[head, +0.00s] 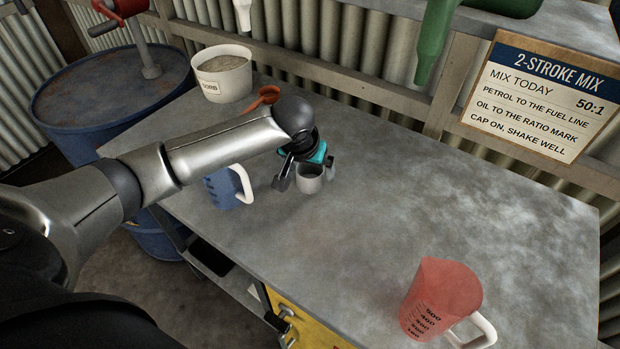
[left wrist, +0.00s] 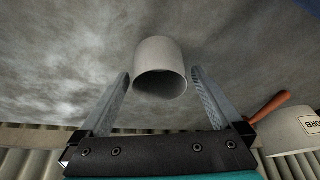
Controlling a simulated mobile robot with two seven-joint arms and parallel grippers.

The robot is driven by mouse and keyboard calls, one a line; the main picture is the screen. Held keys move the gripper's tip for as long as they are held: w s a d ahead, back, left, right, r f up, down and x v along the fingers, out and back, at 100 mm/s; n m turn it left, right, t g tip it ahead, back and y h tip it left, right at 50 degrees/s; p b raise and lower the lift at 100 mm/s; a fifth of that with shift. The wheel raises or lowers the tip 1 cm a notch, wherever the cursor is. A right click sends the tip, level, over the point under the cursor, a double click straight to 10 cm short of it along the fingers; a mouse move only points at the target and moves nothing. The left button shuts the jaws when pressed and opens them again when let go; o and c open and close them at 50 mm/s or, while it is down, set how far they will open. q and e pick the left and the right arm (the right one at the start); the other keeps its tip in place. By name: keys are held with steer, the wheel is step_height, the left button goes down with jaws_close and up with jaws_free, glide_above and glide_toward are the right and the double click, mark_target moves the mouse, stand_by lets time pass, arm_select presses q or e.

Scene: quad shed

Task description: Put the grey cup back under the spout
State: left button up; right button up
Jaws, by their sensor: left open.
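The small grey cup (head: 311,181) stands upright on the metal bench near its middle left. My left gripper (head: 306,174) is above it and open, with a finger on either side. In the left wrist view the cup (left wrist: 160,68) sits between the fingertips of my left gripper (left wrist: 160,82), with a gap on each side. A green spout (head: 433,42) hangs down at the top, above the back of the bench; the bench below it is bare. My right gripper is not in view.
A blue jug (head: 222,190) stands left of the cup, partly behind my arm. A white tub (head: 222,77) and an orange scoop (head: 264,97) are at the back left. A red jug (head: 445,300) is at the front right. The bench (head: 430,195) between is clear.

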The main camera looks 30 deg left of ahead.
arm_select(q)
steer(key=shift+c, duration=0.2)
steer(key=c, duration=1.4)
